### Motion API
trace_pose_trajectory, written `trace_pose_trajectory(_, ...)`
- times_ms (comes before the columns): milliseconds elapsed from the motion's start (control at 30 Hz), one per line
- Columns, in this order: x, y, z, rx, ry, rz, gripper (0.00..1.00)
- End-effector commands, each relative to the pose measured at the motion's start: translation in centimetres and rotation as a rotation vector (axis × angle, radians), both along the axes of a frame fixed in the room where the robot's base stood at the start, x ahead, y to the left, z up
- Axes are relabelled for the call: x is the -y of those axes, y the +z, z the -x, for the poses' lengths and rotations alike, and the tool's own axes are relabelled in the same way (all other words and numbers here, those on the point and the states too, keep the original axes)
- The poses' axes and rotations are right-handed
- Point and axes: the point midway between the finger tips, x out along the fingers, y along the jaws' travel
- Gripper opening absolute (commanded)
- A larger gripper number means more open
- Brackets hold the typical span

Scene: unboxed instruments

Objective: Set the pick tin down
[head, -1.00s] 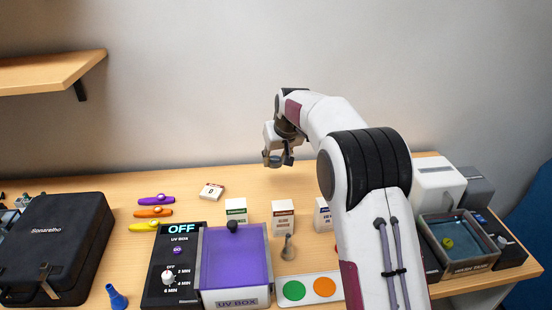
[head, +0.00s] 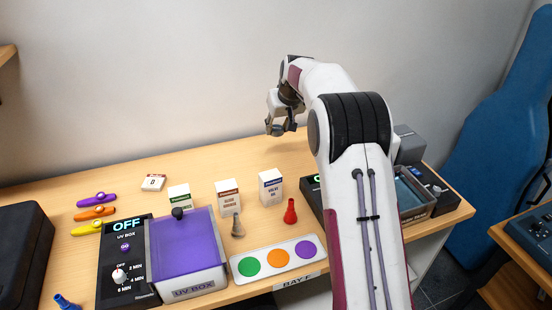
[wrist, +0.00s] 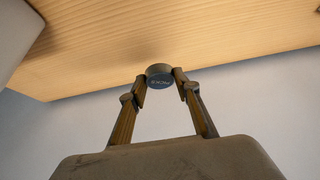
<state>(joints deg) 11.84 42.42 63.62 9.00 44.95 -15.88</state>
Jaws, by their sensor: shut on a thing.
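The pick tin (wrist: 159,75) is a small round grey tin with a dark blue lettered face. It sits between my fingertips in the wrist view. My gripper (wrist: 160,80) is shut on it, with one finger at each side. In the head view my gripper (head: 280,129) hangs near the back edge of the wooden table (head: 140,217), in front of the wall. The tin is too small there to make out clearly. I cannot tell its exact height above the table.
Three small cartons, one of them white and blue (head: 271,187), stand mid-table. The purple UV box (head: 185,245), a red nozzle-like piece (head: 290,211) and a tray with coloured discs (head: 276,257) are nearer. A flat white "D" block (head: 153,182) lies left. Table between block and gripper looks clear.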

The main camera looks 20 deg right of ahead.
Motion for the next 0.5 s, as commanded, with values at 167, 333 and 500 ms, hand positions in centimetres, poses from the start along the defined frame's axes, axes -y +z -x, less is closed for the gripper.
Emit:
trace_pose_trajectory(167, -0.01, 0.27, -0.02, 0.001, 0.042, 0.007, 0.11)
trace_pose_trajectory(333, -0.05, 0.24, 0.04, -0.001, 0.057, 0.013, 0.11)
trace_pose_trajectory(500, -0.06, 0.25, 0.04, -0.001, 0.057, 0.014, 0.11)
